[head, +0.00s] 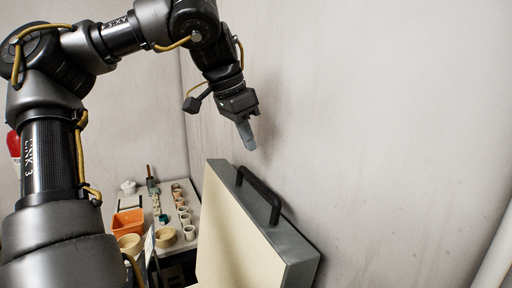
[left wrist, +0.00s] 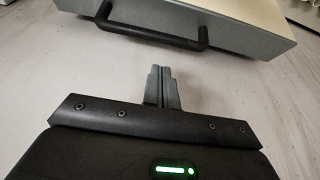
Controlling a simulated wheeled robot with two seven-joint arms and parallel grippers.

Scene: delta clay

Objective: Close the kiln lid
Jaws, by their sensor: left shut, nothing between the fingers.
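The kiln lid (head: 289,246) stands raised and tilted at the lower centre of the head view, with its pale inner face to the left and a grey rim. A black bar handle (head: 262,196) is fixed on its rim. In the left wrist view the lid (left wrist: 262,42) is at the top, with its handle (left wrist: 150,38) nearest me. My left gripper (head: 248,140) is shut and empty, above the lid and apart from the handle. Its closed fingers show in the left wrist view (left wrist: 161,88), pointing toward the handle. The kiln body is not clearly visible, and my right gripper is not in view.
A table (head: 207,207) at the lower left holds an orange bin (head: 128,223), several small cups (head: 184,219) and a tan bowl (head: 166,237). A plain wall (head: 380,110) stands behind the lid. A pale pipe (head: 494,262) is at the right edge.

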